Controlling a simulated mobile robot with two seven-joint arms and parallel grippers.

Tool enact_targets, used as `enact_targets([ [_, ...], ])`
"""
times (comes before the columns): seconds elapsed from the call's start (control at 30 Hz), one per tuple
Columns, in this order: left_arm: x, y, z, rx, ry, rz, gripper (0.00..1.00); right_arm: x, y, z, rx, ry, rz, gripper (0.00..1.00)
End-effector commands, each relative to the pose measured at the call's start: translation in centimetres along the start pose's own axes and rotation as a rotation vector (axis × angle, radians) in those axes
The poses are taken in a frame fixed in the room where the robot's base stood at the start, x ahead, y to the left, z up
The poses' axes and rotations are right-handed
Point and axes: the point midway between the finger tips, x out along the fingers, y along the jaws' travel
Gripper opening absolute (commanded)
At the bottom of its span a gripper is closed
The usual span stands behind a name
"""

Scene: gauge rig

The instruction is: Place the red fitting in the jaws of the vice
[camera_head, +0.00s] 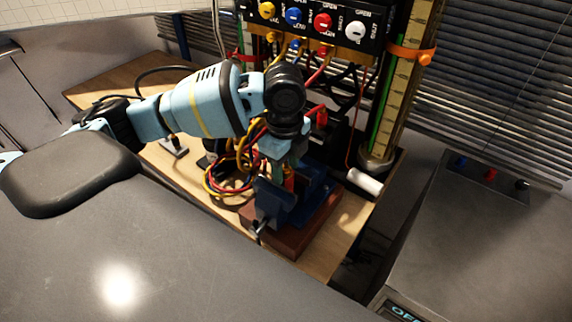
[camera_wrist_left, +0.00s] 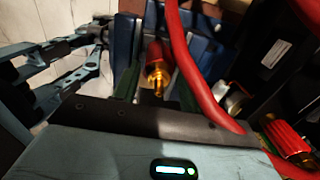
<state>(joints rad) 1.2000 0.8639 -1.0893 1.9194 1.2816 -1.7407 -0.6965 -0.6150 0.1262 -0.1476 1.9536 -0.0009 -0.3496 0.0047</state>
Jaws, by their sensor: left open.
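The blue vice (camera_head: 268,198) stands on a red-brown base on the wooden bench. The red fitting (camera_head: 289,181) shows as a small red piece at the vice, under my left gripper (camera_head: 284,160). I cannot tell whether the vice jaws touch the fitting. My right gripper is not in view.
A red hose (camera_wrist_left: 190,65) crosses close beside the left gripper, near another red fitting (camera_wrist_left: 287,139). Looped cables (camera_head: 228,172) lie left of the vice. A valve panel (camera_head: 310,22) and a gauge column (camera_head: 400,85) stand behind. A white cylinder (camera_head: 364,181) lies to the right.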

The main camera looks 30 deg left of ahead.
Motion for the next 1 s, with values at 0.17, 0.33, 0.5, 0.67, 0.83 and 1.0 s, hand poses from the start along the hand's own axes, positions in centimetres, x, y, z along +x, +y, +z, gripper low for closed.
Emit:
enact_targets([
  [0.17, 1.6, 0.9, -0.2, 0.008, -0.003, 0.045, 0.54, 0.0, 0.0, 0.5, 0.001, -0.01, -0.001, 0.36],
  [0.33, 1.0, 0.9, -0.1, 0.008, -0.003, 0.045, 0.54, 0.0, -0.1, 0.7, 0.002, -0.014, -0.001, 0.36],
  [0.5, -2.0, 0.6, -0.2, 0.007, -0.003, 0.035, 0.54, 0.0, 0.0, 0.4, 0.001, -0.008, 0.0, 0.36],
  [0.67, -5.7, 0.3, -0.1, 0.006, -0.002, 0.027, 0.54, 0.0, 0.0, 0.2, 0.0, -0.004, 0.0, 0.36],
  [0.83, -9.1, 0.2, -0.2, 0.005, -0.001, 0.025, 0.54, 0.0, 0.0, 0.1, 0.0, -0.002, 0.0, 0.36],
  [1.0, -11.3, 0.1, -0.1, 0.004, -0.002, 0.025, 0.54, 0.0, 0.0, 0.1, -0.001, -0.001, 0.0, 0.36],
])
